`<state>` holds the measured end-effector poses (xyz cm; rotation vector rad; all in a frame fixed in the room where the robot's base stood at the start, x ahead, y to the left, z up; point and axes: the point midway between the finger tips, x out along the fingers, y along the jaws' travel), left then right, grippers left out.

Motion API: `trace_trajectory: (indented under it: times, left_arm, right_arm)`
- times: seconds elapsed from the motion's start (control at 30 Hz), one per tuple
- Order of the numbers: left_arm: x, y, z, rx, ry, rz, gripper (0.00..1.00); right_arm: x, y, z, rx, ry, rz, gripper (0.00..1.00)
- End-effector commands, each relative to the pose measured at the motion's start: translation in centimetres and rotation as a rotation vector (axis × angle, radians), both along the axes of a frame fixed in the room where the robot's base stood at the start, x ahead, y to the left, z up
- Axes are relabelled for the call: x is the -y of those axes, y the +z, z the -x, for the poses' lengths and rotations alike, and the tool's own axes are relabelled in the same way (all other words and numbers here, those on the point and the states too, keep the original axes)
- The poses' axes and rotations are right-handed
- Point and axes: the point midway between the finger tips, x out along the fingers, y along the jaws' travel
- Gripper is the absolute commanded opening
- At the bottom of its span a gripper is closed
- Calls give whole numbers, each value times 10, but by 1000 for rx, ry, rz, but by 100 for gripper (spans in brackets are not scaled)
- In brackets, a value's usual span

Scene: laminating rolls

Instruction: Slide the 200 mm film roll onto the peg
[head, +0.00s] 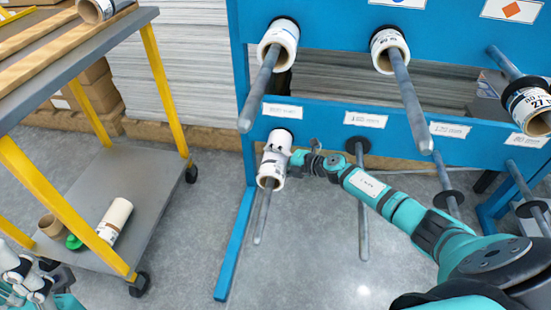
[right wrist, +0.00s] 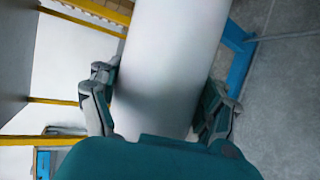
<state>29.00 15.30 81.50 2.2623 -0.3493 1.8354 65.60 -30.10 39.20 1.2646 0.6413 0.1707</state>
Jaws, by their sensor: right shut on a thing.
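The film roll (head: 270,180), white with a dark-printed label, sits around the lower left peg (head: 262,217) of the blue rack. My right gripper (head: 280,160) is shut on the roll from the right. In the right wrist view the white roll (right wrist: 162,70) lies between both fingers (right wrist: 158,100). My left gripper (head: 22,280) is at the bottom left corner, far from the rack, partly cut off; its fingers are unclear.
Upper pegs hold rolls (head: 280,42) (head: 389,50), and another roll (head: 530,106) is at the right. A grey cart (head: 150,185) with yellow legs at left carries a white roll (head: 115,220).

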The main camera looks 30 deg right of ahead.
Motion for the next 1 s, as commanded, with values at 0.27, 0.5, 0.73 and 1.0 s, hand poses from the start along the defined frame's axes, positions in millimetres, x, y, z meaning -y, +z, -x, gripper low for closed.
trace_trajectory:
  times: [0.27, 0.5, 0.73, 1.0]
  left_arm:
    - [0, 0, 0, 0, 0, 0, 40]
    - [-1, 1, 0, 3, 2, 3, 40]
    - [0, 1, 0, 2, 1, 1, 40]
    - [0, 0, 0, 1, 0, 0, 40]
  right_arm:
    - [0, 1, -1, 2, -1, -1, 100]
    - [0, -1, 1, -2, 1, 1, 100]
    - [13, 7, 21, -2, -1, 4, 100]
    - [39, 28, 69, -2, 0, 2, 100]
